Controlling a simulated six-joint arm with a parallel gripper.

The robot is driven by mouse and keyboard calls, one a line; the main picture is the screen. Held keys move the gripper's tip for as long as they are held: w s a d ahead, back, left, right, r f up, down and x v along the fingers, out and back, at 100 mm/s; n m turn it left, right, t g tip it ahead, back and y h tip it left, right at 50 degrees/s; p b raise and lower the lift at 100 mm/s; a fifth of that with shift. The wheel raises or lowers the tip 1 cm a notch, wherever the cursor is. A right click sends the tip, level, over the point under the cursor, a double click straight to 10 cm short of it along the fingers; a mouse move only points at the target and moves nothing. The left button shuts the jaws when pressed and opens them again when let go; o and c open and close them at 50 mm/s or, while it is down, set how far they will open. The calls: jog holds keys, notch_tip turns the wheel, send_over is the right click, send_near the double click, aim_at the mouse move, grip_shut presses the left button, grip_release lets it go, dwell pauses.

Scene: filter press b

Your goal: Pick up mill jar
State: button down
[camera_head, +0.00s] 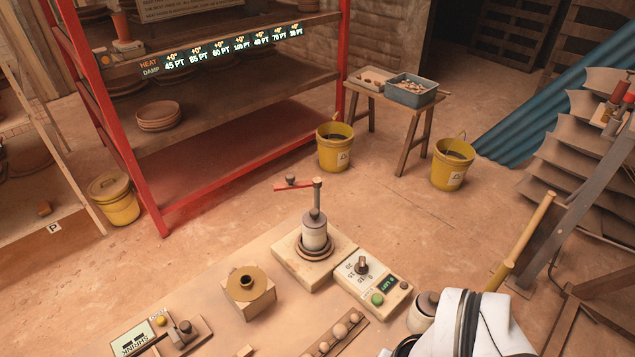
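A small pale jar with a brownish lid (422,314) stands at the bench's right end, partly hidden behind my white arm. It looks like the mill jar, but no label shows to confirm it. My arm comes in at the bottom right, close to this jar. My gripper is outside the picture or hidden, so its fingers do not show. A pale cylinder with a crank on top (314,236) stands upright on a square board, within brown rings.
A timer box with a green button (373,284), a block with a round flanged top (247,287) and a rack of balls (338,334) occupy the bench. A yellow-brown pole (523,241) rises at the right. Yellow buckets (335,147) stand on the floor.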

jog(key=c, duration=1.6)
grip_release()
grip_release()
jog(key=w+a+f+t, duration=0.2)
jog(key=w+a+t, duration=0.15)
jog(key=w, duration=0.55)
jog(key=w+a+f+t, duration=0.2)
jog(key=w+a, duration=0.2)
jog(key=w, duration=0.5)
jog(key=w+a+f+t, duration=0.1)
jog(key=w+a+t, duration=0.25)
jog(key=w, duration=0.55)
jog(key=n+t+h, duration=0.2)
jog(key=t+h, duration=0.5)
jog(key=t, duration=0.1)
send_near(315, 232)
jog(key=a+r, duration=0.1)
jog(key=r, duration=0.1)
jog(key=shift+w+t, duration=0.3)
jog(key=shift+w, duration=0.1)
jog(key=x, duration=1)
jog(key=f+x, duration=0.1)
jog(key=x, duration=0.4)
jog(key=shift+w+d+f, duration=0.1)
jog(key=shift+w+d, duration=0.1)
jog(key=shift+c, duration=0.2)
